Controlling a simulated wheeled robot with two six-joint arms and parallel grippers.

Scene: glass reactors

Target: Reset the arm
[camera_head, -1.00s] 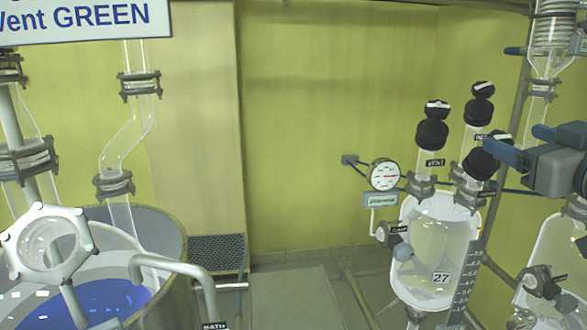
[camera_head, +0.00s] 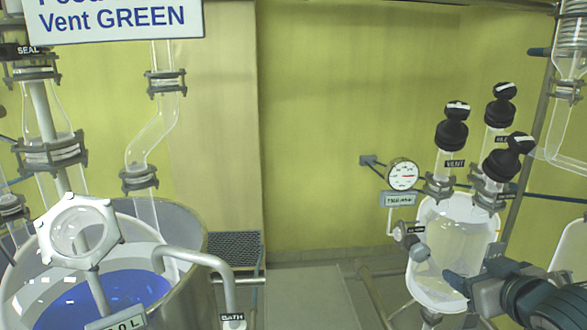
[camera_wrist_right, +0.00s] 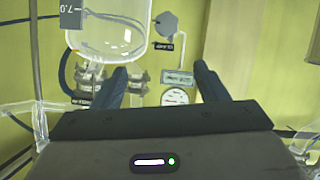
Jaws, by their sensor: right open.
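My right gripper (camera_head: 474,272) comes in from the lower right of the head view, in front of the lower part of a glass vessel (camera_head: 462,232). Its two dark fingers stand apart with nothing between them in the wrist view (camera_wrist_right: 160,78). The nearest black-capped valve (camera_head: 503,160) is above it and clear of the fingers. Two more black-capped valves stand behind, one tagged VENT (camera_head: 452,128) and one farther back (camera_head: 498,108). Whether the gripper touches the vessel cannot be told. My left gripper is out of view.
A round gauge (camera_head: 404,174) hangs left of the vessel above a small sign (camera_head: 399,199). A steel tub (camera_head: 190,265) with blue liquid and glass pipework stands at left. A hanging sign (camera_head: 115,20) crosses the upper left. The floor (camera_head: 312,290) between is open.

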